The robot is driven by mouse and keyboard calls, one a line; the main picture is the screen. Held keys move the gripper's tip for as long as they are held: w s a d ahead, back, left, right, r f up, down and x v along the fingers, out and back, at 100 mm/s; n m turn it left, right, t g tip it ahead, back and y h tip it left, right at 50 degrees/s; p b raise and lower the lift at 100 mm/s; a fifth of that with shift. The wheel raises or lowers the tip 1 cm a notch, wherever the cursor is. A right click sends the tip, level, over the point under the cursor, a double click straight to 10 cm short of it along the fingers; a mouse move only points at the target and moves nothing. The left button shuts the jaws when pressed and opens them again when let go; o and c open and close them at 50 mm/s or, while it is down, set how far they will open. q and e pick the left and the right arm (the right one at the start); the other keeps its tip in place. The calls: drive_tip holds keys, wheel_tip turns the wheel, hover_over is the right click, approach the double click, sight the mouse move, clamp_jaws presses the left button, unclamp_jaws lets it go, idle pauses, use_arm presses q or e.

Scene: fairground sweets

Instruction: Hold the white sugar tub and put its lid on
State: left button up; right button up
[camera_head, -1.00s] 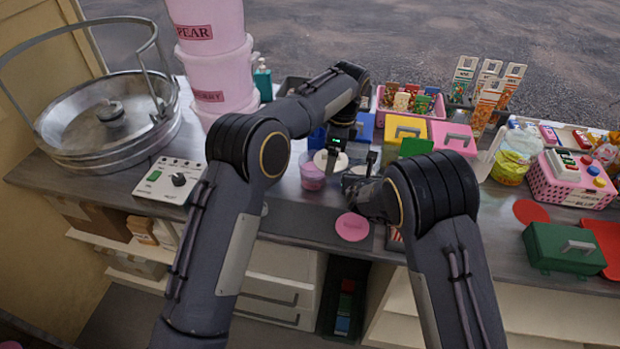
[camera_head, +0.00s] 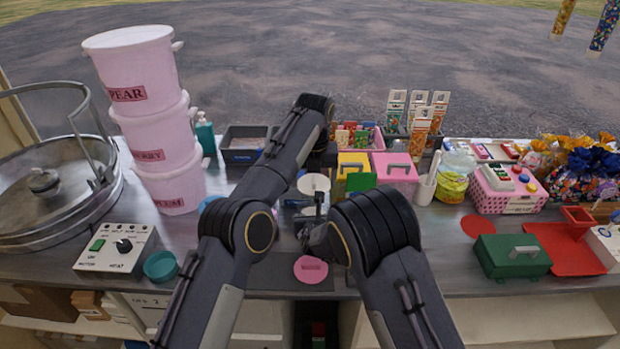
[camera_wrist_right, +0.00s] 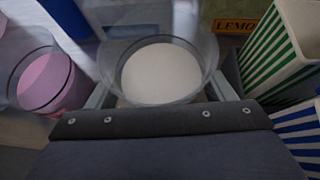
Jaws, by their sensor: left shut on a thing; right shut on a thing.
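The white sugar tub (camera_wrist_right: 110,82) is clear-walled and open in the right wrist view, with white sugar inside. My right gripper (camera_wrist_right: 158,98) is shut around its sides; in the head view this gripper (camera_head: 311,222) is partly hidden by its own arm. A round white lid (camera_head: 312,184) is held by my left gripper (camera_head: 321,172), which is shut at its far edge. The lid appears close to the tub in the head view, but the exact gap cannot be told. The tub's body is mostly hidden there.
A pink-filled tub (camera_wrist_right: 42,82) stands beside the sugar tub, with striped boxes (camera_wrist_right: 282,48) on the other side. A pink lid (camera_head: 310,269) lies near the counter's front. Stacked pink buckets (camera_head: 152,118) stand left; a green box (camera_head: 512,262) sits right.

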use_arm(q)
drive_tip(key=shift+f, duration=3)
drive_tip(key=shift+f, duration=0.15)
drive_tip(key=o, duration=0.9)
drive_tip(key=shift+o, duration=0.2)
drive_tip(key=shift+r, duration=3)
